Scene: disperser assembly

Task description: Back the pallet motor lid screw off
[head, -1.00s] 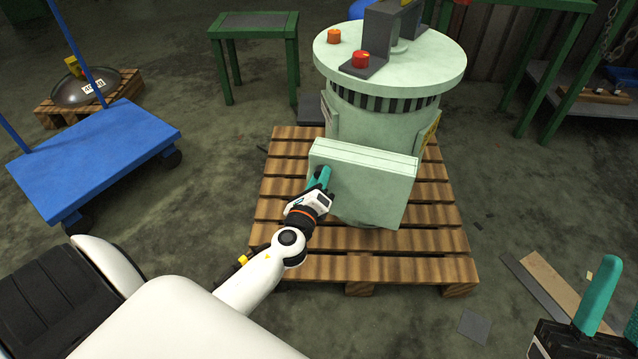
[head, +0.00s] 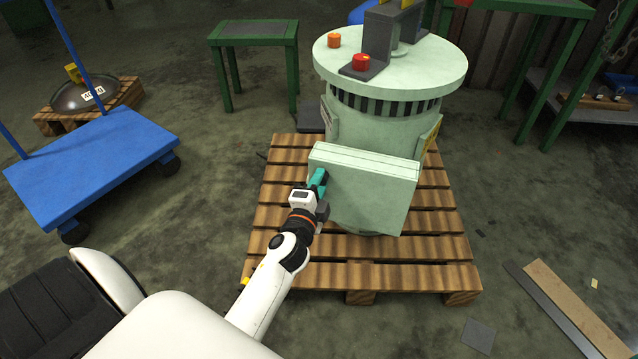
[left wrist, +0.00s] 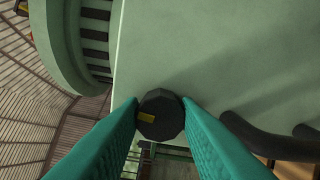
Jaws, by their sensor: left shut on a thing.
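The pale green motor (head: 385,115) stands upright on a wooden pallet (head: 350,277). A pale green box with a lid (head: 366,188) sits on its near side. My left gripper (head: 318,182) is at the left edge of this box. In the left wrist view its teal fingers (left wrist: 160,108) are shut on a dark, many-sided screw knob (left wrist: 162,115) with a small yellow mark. The knob is beside the pale green face; its shank is hidden. In the head view the fingers hide the knob. My right gripper is out of view.
A blue cart (head: 95,165) stands at the left. A green table (head: 254,32) is behind. Thick dark hoses (left wrist: 270,140) run beside the knob in the left wrist view. Boards (head: 575,310) lie on the floor at the right.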

